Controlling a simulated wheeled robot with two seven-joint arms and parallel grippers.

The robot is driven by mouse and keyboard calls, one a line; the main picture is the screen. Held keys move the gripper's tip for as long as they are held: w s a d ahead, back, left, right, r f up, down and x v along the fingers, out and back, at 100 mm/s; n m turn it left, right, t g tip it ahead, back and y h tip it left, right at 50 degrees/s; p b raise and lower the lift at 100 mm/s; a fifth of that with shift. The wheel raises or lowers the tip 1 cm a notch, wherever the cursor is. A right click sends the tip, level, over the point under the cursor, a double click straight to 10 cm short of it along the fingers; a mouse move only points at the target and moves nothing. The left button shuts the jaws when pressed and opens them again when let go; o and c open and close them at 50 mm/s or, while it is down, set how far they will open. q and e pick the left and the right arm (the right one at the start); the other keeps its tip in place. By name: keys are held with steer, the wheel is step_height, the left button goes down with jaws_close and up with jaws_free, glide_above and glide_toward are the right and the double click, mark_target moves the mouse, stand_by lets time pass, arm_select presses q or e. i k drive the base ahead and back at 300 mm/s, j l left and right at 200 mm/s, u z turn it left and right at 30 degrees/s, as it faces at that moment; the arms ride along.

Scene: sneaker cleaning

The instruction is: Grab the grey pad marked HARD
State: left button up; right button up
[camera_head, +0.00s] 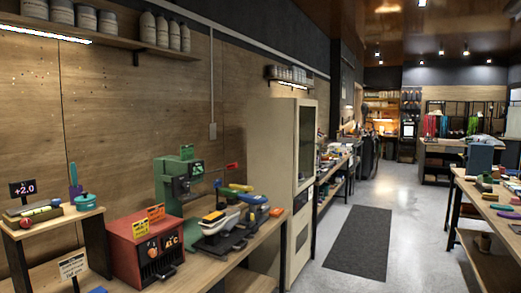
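I cannot make out a grey pad marked HARD in this view; lettering on most small items is too small to read. A small dark item (166,272) sits at the front of a red box with dials (138,248). Neither of my grippers shows in the view.
A green machine (172,186) stands behind the pieces. A small raised shelf (50,222) with a "+2.0" sign (22,189) is at left. A tall beige cabinet (272,160) ends the bench. The floor around the dark mat (358,243) is clear; another table (490,205) stands right.

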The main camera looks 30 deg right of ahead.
mark_target(265, 207)
steer(key=i+l+z, duration=0.2)
steer(key=z, duration=0.15)
steer(key=i+l, duration=2.55)
